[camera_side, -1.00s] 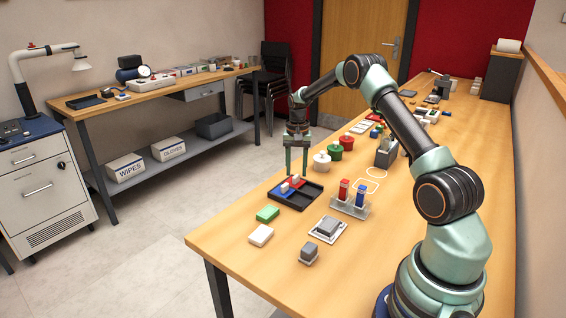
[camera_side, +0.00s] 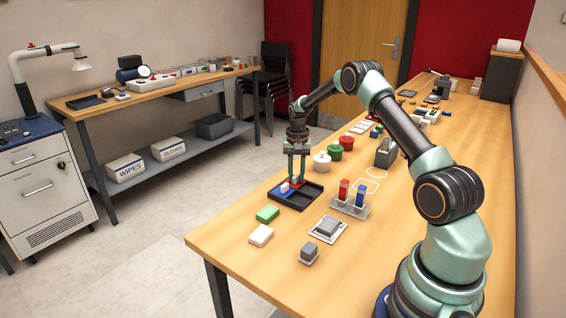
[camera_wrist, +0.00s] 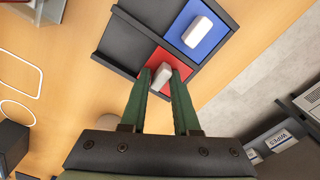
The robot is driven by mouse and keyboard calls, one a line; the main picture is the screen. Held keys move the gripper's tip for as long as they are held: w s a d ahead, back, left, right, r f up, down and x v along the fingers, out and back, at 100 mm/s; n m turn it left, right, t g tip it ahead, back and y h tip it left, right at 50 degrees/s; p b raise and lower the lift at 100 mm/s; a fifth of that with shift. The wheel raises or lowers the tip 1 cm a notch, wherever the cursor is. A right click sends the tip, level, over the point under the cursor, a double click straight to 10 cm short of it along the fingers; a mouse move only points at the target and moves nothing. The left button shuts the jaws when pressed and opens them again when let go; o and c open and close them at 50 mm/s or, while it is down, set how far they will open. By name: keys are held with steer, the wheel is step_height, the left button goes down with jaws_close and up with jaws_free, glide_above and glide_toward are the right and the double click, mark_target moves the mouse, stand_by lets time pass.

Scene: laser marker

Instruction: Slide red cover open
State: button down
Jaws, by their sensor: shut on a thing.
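A black tray (camera_side: 309,199) lies on the wooden bench in the side view. It holds a red sliding cover with a white handle and a blue sliding cover (camera_side: 286,191) beside it. In the wrist view the red cover (camera_wrist: 155,58) shows between my fingers, with its white handle (camera_wrist: 161,72) between the fingertips. The blue cover (camera_wrist: 206,37), with its own white handle, lies next to it. My gripper (camera_side: 297,182) points down over the tray and is shut on the red cover's handle; it also shows in the wrist view (camera_wrist: 160,78). The dark left part of the tray (camera_wrist: 127,44) is uncovered.
A green block (camera_side: 267,214) and a white block (camera_side: 261,235) lie in front of the tray. A stand with red and blue pieces (camera_side: 350,207) is to its right. White (camera_side: 322,161) and green (camera_side: 335,151) round pots stand behind it.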

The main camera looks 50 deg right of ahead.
mark_target(312, 193)
steer(key=shift+s+a+f, duration=0.2)
steer(key=shift+f, duration=0.15)
steer(key=shift+s+a, duration=0.1)
steer(key=shift+s, duration=2.85)
steer(key=c, duration=0.6)
jaws_free()
steer(key=shift+o, duration=0.2)
step_height(312, 193, up, 7)
steer(key=shift+w+d+r, duration=0.15)
steer(key=shift+d+r, duration=0.05)
